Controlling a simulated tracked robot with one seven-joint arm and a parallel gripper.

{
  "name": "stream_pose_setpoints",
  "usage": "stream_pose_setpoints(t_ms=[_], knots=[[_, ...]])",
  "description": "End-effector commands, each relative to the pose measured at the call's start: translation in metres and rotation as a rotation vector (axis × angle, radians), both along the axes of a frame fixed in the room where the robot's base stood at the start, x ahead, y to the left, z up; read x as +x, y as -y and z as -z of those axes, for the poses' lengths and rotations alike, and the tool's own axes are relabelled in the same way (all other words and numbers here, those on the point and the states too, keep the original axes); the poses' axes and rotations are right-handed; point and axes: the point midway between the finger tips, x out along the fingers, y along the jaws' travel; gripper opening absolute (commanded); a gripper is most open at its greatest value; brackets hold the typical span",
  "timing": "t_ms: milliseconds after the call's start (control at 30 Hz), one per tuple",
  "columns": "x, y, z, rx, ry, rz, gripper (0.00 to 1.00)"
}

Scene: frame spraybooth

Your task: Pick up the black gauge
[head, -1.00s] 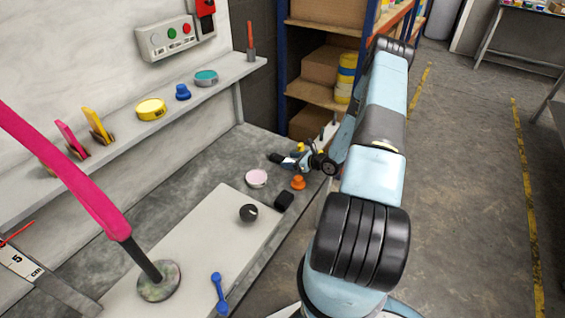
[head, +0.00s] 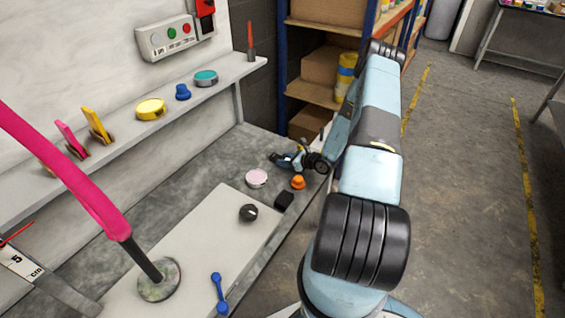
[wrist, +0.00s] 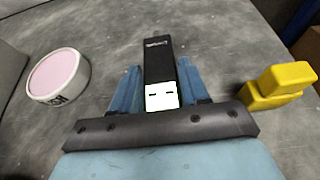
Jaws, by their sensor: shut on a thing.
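The black gauge (wrist: 158,58) is a long black bar with a white end bearing two small dark marks. In the wrist view it lies lengthwise between the two blue fingers of my gripper (wrist: 160,72), which is shut on it. In the head view my gripper (head: 292,160) is low over the far end of the grey bench, and the gauge is small and partly hidden there. I cannot tell whether the gauge still touches the bench.
A pink-topped round tin (wrist: 58,76) is left of my gripper and a yellow object (wrist: 281,86) is right. In the head view, an orange knob (head: 298,182), a black block (head: 284,200) and a black round piece (head: 248,212) lie nearer. A shelf (head: 225,80) runs above left.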

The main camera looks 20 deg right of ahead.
Motion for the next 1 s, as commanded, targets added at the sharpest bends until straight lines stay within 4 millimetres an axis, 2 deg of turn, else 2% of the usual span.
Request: stream_pose_setpoints(t_ms=[133, 167, 467, 667, 1000], knots=[[0.000, 0.000, 0.000, 0.000, 0.000, 0.000, 0.09], [0.000, 0.000, 0.000, 0.000, 0.000, 0.000, 0.03], [0.001, 0.001, -0.007, -0.001, 0.002, 0.000, 0.03], [0.000, 0.001, -0.034, -0.002, 0.003, 0.000, 0.03], [-0.057, -0.011, -0.096, -0.001, -0.001, 0.000, 0.03]])
